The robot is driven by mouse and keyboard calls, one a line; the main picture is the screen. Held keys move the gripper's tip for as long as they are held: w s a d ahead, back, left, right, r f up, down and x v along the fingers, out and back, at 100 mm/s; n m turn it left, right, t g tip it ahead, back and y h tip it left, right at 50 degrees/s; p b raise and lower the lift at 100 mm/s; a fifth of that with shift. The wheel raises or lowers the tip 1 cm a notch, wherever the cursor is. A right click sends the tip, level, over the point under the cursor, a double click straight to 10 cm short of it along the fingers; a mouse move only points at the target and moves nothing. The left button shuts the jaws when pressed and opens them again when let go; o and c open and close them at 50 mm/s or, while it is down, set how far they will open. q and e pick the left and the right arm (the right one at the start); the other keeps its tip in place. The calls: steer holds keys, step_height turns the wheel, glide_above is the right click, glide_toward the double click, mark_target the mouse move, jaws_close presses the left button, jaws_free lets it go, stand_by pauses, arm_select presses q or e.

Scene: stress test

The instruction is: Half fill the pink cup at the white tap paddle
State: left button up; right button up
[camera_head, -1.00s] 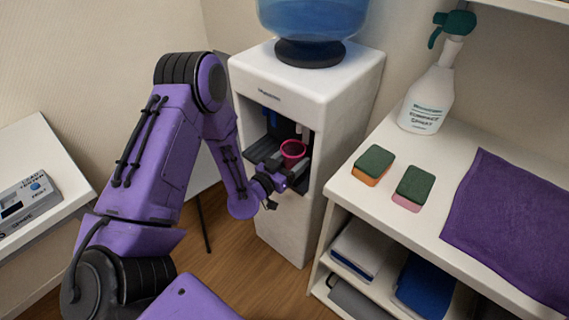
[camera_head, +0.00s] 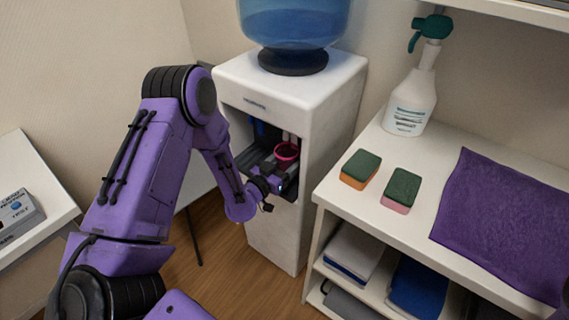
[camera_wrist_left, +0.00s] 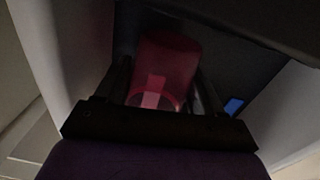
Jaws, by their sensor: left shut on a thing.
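The pink cup (camera_head: 287,151) is inside the recess of the white water dispenser (camera_head: 315,185), its dark open rim facing up. My left gripper (camera_head: 280,168) reaches into the recess and is shut on the cup. In the left wrist view the cup (camera_wrist_left: 170,62) sits between the two dark fingers of my left gripper (camera_wrist_left: 163,90). A small whitish piece (camera_head: 291,137), perhaps the white tap paddle, shows just behind the cup rim. A blue paddle (camera_head: 259,128) is to its left. The water level in the cup cannot be seen. My right gripper is not in view.
The recess walls and dark tray are close around my left gripper. A white shelf unit (camera_head: 330,190) on the right bears two sponges (camera_head: 361,168) (camera_head: 401,190), a spray bottle (camera_head: 411,103) and a purple cloth (camera_head: 505,220). A table (camera_head: 40,180) stands at the left.

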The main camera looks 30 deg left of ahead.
mark_target(281, 167)
arm_select(q)
steer(key=shift+w, duration=0.55)
stand_by(2.2)
steer(key=shift+s, duration=0.1)
steer(key=shift+s+a, duration=0.15)
steer(key=shift+s, duration=2.25)
steer(key=s+b, duration=0.4)
steer(key=s, duration=0.6)
steer(key=shift+a, duration=0.4)
